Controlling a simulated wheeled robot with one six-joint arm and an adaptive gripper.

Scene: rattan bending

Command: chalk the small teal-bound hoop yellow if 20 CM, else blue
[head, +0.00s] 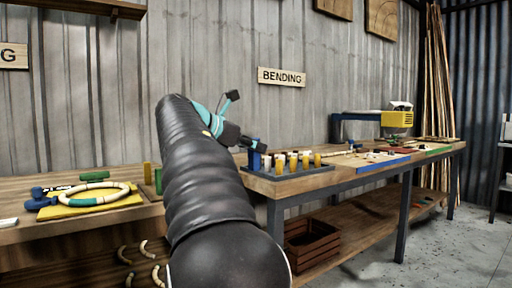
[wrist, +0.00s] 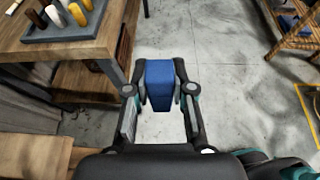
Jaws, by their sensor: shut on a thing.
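The pale hoop (head: 126,188) lies on a yellow board (head: 62,210) on the left bench in the head view. A teal-bound stretch shows on its near side. Its size cannot be read here. My gripper (head: 248,143) is near the left end of a dark tray of sticks, beyond my dark arm. In the wrist view my gripper (wrist: 160,88) is shut on a blue chalk block (wrist: 159,84), held between both fingers with bare floor behind it. The blue block also shows in the head view (head: 256,147).
The dark tray (head: 290,174) on the right bench holds several yellow and white sticks. A blue clamp-like part (head: 40,199), a green roll (head: 94,176) and a yellow block (head: 147,173) are on the left bench. A gap separates the benches. A "BENDING" sign (head: 282,77) hangs behind.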

